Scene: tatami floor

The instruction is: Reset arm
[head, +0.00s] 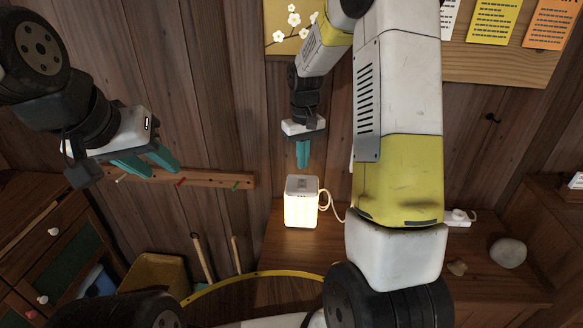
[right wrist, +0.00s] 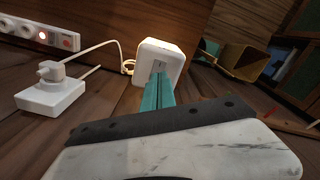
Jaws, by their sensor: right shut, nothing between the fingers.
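My right gripper (head: 303,162) points down just above the lit white box lamp (head: 301,208) on the wooden cabinet top. Its teal fingers are together with nothing between them. In the right wrist view the shut right gripper (right wrist: 157,98) lies in front of the white lamp (right wrist: 171,53), hiding part of it; a small gap shows in the head view. My left gripper (head: 146,164) is at the left, in front of the wooden wall, with its teal fingers apart and nothing seen between them.
A peg rail (head: 215,180) runs along the wall behind the left gripper. A pale cable (head: 334,207) leaves the lamp. A power strip (right wrist: 40,36) and a white plug-in block (right wrist: 50,96) lie left of the lamp in the right wrist view. A grey stone (head: 508,253) sits at right.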

